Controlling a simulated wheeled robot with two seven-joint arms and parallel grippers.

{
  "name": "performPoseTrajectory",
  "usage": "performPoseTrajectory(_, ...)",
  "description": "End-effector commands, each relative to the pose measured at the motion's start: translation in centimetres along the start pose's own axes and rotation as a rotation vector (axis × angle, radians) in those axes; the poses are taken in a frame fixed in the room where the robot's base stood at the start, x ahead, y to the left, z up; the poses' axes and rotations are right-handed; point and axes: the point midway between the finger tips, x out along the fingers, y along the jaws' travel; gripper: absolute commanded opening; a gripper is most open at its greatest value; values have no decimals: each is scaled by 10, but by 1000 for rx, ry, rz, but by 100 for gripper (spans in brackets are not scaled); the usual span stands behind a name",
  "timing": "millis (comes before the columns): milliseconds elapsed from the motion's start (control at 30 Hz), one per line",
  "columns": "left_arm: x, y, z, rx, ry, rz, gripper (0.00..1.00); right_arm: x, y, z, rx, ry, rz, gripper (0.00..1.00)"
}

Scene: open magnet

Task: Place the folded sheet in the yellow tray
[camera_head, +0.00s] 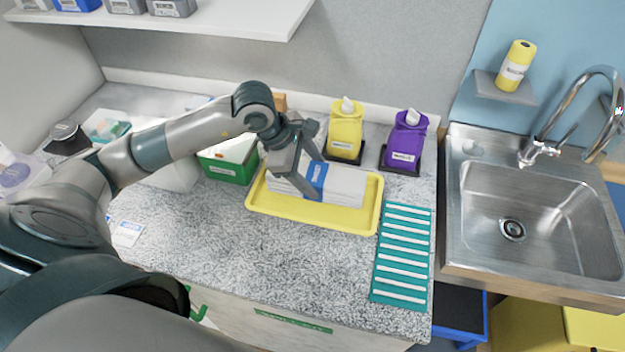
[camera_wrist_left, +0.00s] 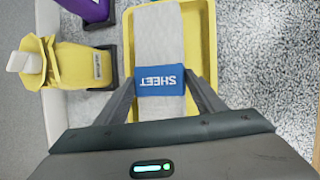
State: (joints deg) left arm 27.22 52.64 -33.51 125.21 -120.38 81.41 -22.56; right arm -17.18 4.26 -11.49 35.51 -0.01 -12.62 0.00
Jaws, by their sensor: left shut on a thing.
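The folded sheet (camera_head: 343,186) is a white stack with a blue band, in the head view at the middle of the counter. It lies lengthwise within the outline of the yellow tray (camera_head: 300,219); I cannot tell whether it touches the tray floor. My left gripper (camera_head: 312,178) is shut on the sheet around its blue band. In the left wrist view the sheet (camera_wrist_left: 158,45) shows the band reading "SHEET" between the fingers (camera_wrist_left: 160,88), with the tray (camera_wrist_left: 208,40) beneath. My right gripper is not in view.
A yellow dispenser (camera_head: 345,130) and a purple dispenser (camera_head: 406,140) stand behind the tray. A green box (camera_head: 222,168) is at its left, a teal ribbed mat (camera_head: 402,258) at its right. The steel sink (camera_head: 540,215) is further right. The front counter (camera_head: 220,245) is clear.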

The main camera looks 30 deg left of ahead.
Motion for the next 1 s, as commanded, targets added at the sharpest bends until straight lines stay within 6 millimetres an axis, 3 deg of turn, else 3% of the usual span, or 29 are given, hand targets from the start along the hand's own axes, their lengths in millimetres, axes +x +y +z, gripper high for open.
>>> performPoseTrajectory(200, 23, -6, -10, 0, -1, 0, 10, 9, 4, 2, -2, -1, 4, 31)
performPoseTrajectory(667, 27, -6, -12, 1, -1, 1, 10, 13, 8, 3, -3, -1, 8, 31)
performPoseTrajectory(700, 27, -7, -12, 1, 0, -1, 67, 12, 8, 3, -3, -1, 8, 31)
performPoseTrajectory(767, 26, -7, -12, 0, 0, -1, 82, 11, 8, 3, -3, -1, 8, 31)
performPoseTrajectory(1000, 26, -7, -12, 0, 0, -1, 82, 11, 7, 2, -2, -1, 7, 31)
